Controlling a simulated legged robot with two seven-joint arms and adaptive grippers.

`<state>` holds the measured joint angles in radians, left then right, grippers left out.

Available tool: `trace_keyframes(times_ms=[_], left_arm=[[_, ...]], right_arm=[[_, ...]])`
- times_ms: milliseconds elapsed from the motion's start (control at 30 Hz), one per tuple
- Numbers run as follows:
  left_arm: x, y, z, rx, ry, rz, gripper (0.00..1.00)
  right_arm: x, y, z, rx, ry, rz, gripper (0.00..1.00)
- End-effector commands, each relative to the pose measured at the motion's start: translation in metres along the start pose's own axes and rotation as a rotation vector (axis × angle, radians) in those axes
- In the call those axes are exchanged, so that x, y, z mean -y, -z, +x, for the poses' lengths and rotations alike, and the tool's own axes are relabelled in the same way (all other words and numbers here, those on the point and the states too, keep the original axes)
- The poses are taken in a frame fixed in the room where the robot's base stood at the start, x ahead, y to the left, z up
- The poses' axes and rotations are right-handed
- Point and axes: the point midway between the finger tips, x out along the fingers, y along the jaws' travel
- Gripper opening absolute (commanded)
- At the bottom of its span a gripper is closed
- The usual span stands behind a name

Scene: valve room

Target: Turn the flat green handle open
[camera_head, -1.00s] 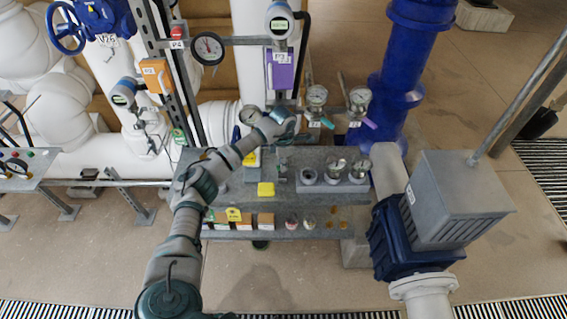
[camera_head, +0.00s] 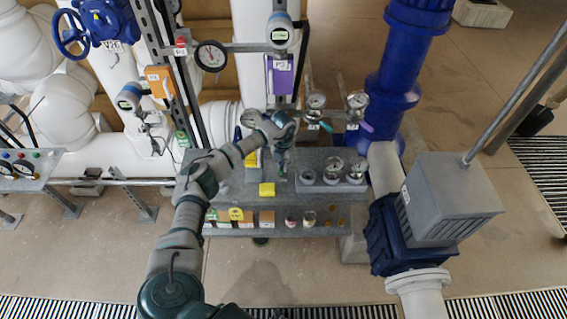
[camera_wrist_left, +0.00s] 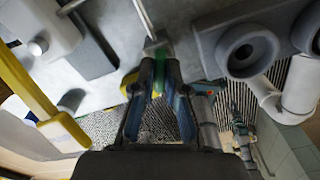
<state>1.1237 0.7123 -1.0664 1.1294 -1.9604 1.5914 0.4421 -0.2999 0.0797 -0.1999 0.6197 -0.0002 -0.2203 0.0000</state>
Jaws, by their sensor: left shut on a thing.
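My left gripper (camera_head: 282,160) points down at the rear of the grey bench in the head view. In the left wrist view its two fingers (camera_wrist_left: 158,82) are shut on an upright, thin green piece (camera_wrist_left: 159,68), which they partly hide. It looks flat, but I cannot tell for certain that it is the handle. A purple handle (camera_head: 366,127) sits under the right gauge. My right gripper is not in view.
A large blue pipe (camera_head: 395,85) and grey box (camera_head: 447,200) stand to the right.

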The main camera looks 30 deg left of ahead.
Motion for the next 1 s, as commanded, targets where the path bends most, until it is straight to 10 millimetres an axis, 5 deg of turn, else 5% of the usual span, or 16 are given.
trace_keyframes(times_ms=[500,1000], left_arm=[[-0.001,0.002,0.002,-0.008,-0.006,-0.367,0.00],[0.000,0.003,0.004,-0.010,-0.005,-0.451,0.00]], right_arm=[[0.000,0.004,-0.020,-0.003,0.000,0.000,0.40],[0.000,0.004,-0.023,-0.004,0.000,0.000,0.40]])
